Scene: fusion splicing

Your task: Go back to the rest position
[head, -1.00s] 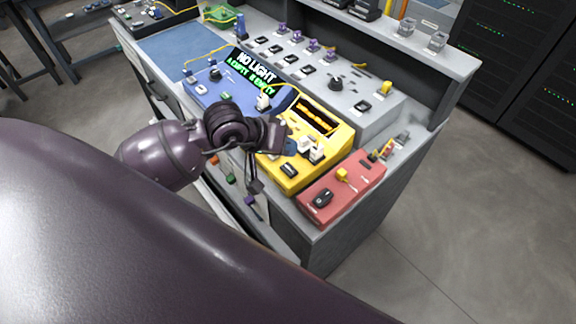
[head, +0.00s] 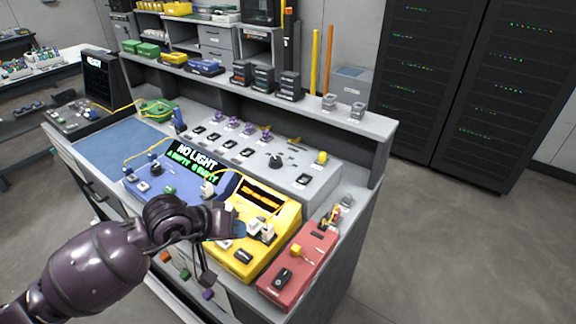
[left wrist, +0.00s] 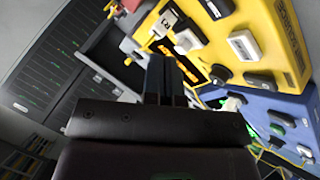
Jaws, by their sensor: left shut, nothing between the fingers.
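My left gripper (head: 226,222) is shut and empty. In the head view it is at the front left edge of the yellow device (head: 286,212), in front of the blue device. In the left wrist view its dark fingers (left wrist: 164,78) are together, with the yellow device (left wrist: 270,40) above and to their right. I cannot tell whether the fingers touch anything. The blue device (head: 133,181) has a screen (head: 193,162) reading "NO LIGHT" and "A EMPTY B EMPTY". My right gripper is not in view.
A red device (head: 310,265) stands at the bench's near right corner. A grey panel (head: 290,183) with knobs and switches lies behind the devices. A raised shelf (head: 215,85) runs along the back. Black server racks (head: 450,90) stand beyond open floor (head: 430,235).

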